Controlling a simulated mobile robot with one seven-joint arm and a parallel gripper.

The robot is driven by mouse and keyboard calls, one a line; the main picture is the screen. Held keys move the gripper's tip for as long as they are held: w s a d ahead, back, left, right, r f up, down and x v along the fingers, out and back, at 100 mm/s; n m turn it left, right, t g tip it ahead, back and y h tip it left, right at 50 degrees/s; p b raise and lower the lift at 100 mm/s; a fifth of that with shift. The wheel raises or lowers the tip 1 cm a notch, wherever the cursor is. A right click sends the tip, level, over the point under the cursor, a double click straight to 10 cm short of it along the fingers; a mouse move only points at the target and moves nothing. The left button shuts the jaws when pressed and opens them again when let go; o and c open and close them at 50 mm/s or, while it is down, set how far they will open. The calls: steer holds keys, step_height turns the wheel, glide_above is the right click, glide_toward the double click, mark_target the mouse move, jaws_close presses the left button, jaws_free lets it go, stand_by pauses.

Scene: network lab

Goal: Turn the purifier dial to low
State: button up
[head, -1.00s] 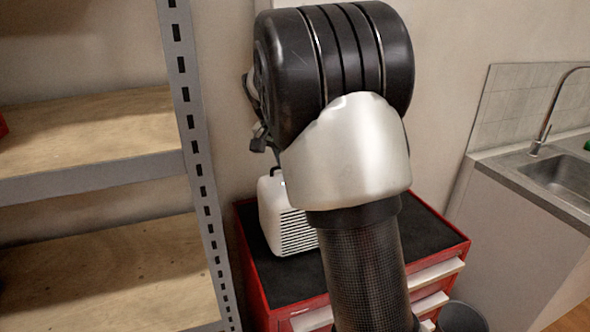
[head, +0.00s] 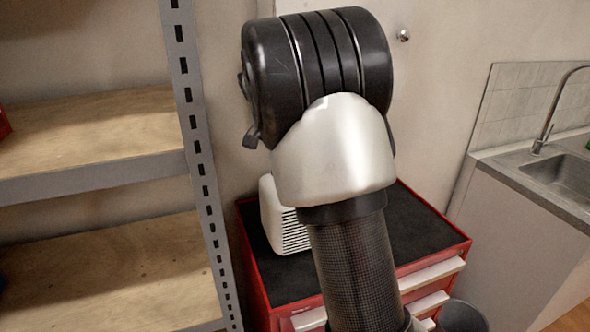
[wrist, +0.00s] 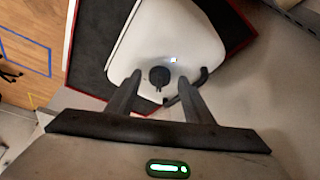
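The white purifier (head: 270,222) stands on the black top of a red tool cabinet, its right side hidden behind my arm in the head view. The wrist view looks down on the purifier (wrist: 135,48). A round dark dial (wrist: 159,77) is on its top, near a small glowing light (wrist: 174,60) and a black curved handle (wrist: 190,87). My gripper (wrist: 161,80) is open, its two fingers apart with the dial between the tips in the picture. I cannot tell whether they touch it or how far above it they are. The dial's setting is too small to read.
The red cabinet (head: 455,247) has bare black top to the right of the purifier. A metal shelf rack (head: 190,110) stands close on the left. A sink counter (head: 500,165) is at the right, with a dark bin (head: 462,316) below.

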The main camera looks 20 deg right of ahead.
steer(key=p+v, duration=0.1)
steer(key=v, duration=1.6)
steer(key=shift+r, duration=0.2)
steer(key=shift+s, duration=0.15)
steer(key=s+a+r+n+t+y+p, duration=0.1)
steer(key=s+n+t+y+p, duration=0.35)
steer(key=s, duration=1.05)
steer(key=s+a+f+n, duration=0.2)
steer(key=s+f+n, duration=0.1)
steer(key=s, duration=0.3)
steer(key=s+a+f+n, duration=0.2)
steer(key=s+f+n, duration=0.1)
steer(key=s+n, duration=0.2)
steer(key=shift+s+f+g, duration=0.35)
steer(key=shift+s+g, duration=0.1)
steer(key=shift+s, duration=0.5)
steer(key=shift+h, duration=0.25)
